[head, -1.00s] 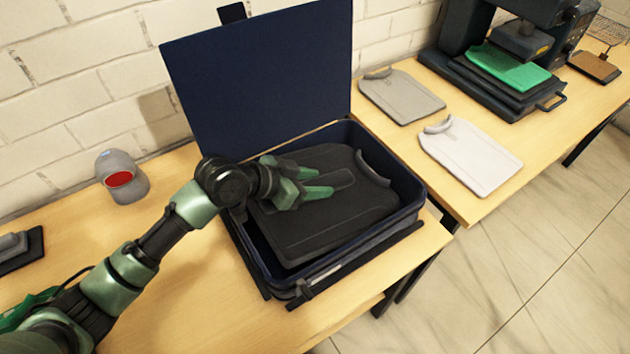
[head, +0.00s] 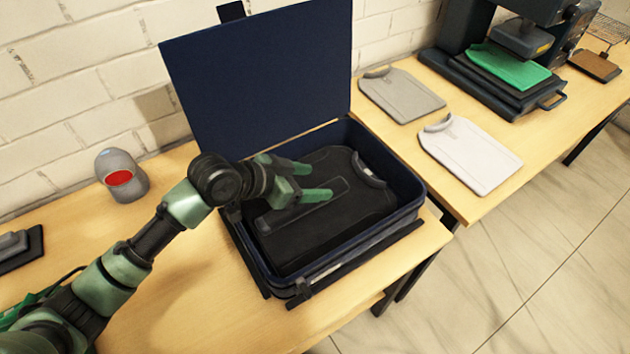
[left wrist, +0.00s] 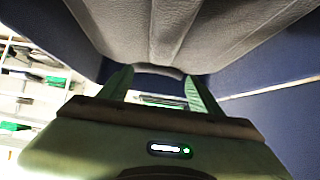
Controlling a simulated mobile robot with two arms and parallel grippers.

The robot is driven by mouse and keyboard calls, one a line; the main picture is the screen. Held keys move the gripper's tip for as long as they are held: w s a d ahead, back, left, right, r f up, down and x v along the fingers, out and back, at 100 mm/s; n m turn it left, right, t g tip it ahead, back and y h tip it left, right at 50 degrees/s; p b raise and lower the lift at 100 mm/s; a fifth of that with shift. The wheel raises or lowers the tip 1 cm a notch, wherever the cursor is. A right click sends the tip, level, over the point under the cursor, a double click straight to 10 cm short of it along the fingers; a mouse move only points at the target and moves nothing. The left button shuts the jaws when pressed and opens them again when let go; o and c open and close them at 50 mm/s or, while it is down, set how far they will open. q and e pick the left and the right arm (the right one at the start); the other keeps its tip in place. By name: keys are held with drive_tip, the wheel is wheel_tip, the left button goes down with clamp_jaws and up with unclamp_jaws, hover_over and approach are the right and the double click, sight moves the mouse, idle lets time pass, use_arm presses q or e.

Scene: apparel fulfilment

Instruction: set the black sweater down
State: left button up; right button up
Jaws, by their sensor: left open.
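The black sweater (head: 340,222) is folded flat and lies inside the open dark blue suitcase (head: 412,186), its collar toward the upper right. My left gripper (head: 322,182) is open above the sweater, with its two green fingers apart and nothing between them. Whether the fingertips touch the cloth I cannot tell. My right gripper is not in view.
The suitcase lid (head: 265,75) stands upright at the back. A grey folded garment (head: 402,95) and a white one (head: 470,152) lie on the right table, near a press (head: 510,65). A grey device with a red face (head: 120,178) stands left of the suitcase.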

use_arm(q)
drive_tip(key=b+v, duration=0.1)
drive_tip(key=v, duration=0.9)
drive_tip(key=shift+s+a+r, duration=0.2)
drive_tip(key=shift+a, duration=0.1)
